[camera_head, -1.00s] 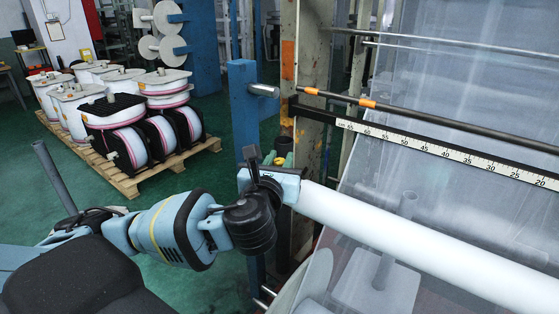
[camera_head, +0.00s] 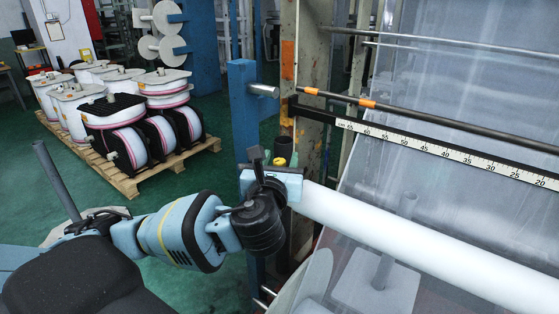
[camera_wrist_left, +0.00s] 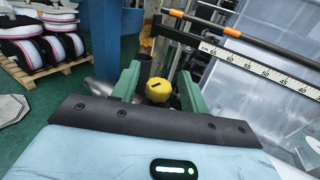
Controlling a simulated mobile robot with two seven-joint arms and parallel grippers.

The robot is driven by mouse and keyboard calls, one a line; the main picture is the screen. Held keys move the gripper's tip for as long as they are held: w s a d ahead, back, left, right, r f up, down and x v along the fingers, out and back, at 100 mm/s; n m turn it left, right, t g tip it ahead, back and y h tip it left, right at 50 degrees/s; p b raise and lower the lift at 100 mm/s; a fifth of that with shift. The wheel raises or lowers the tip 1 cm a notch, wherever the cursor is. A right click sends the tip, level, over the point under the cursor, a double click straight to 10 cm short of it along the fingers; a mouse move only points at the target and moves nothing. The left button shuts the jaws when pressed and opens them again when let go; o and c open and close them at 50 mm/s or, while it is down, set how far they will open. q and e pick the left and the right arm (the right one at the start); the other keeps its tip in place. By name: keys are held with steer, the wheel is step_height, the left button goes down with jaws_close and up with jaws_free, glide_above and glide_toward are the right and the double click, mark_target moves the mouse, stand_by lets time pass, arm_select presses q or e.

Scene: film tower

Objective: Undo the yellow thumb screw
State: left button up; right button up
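The yellow thumb screw (camera_wrist_left: 158,91) has a rounded head with a dark slot and shows in the left wrist view between the two green fingers of my left gripper (camera_wrist_left: 157,84). A narrow gap shows between the screw and the left finger; the right finger looks closer to it. My left gripper (camera_head: 270,168) is open around the screw. In the head view a small yellow patch (camera_head: 279,161) shows just behind the gripper, beside the blue post; most of the screw is hidden there. My right gripper is in neither view.
A white roll (camera_head: 420,245) runs right from beside my gripper. A blue post (camera_head: 243,115) stands behind it, with a dark bar and scale (camera_head: 440,150) above right. Spools on a pallet (camera_head: 160,172) stand at the back left; green floor between is clear.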

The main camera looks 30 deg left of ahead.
arm_select(q)
steer(key=shift+s+d, duration=0.1)
steer(key=shift+s, duration=0.05)
steer(key=v, duration=0.7)
steer(key=shift+s, duration=0.25)
steer(key=shift+d, duration=0.1)
